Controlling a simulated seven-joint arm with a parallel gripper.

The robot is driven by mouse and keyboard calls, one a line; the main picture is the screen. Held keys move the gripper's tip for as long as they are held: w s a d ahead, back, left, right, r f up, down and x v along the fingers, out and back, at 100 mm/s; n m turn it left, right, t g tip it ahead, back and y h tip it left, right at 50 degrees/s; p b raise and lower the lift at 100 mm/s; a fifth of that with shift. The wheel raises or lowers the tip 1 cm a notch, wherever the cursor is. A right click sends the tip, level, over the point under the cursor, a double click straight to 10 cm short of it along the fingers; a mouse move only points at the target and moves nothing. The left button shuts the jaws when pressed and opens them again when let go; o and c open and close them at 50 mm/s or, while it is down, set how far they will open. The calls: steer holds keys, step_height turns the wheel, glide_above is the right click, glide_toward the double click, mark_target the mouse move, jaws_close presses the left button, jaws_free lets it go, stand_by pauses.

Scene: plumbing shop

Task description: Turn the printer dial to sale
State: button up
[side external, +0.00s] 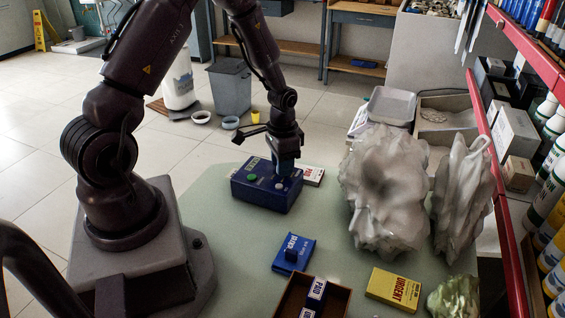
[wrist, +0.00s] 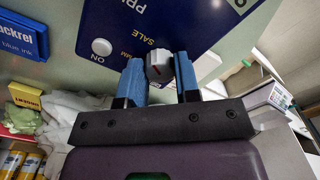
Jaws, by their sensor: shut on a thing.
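The printer is a dark blue box (side external: 262,194) on the green table, with a green button and a white button on top. In the wrist view its panel (wrist: 190,22) fills the top, with a white ON button (wrist: 102,47) and the word SALE left of the dial. The dial (wrist: 158,66) is a small grey knob with a red mark; which label the mark points at is unclear. My gripper (wrist: 158,72) has its blue fingers shut on either side of the dial. In the side view my gripper (side external: 286,168) reaches down onto the printer's right part, hiding the dial.
A PAID box (side external: 313,176) lies close behind the printer. A blue ink pad box (side external: 294,253), an open brown box (side external: 283,308) with PAID stamps and a yellow URGENT box (side external: 394,289) lie nearer the front. Crumpled whitish bags (side external: 385,190) stand at the right.

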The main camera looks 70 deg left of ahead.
stand_by(0.4)
steer(key=o, duration=0.9)
steer(key=shift+o, duration=0.2)
step_height(320, 180, up, 13)
steer(key=s+d+r+t, duration=0.5)
steer(key=s+d+r, duration=0.8)
steer(key=d+r, duration=0.2)
steer(key=shift+s+d+r+t, duration=0.15)
steer(key=shift+s+r+t, duration=0.05)
steer(key=shift+r+t, duration=0.1)
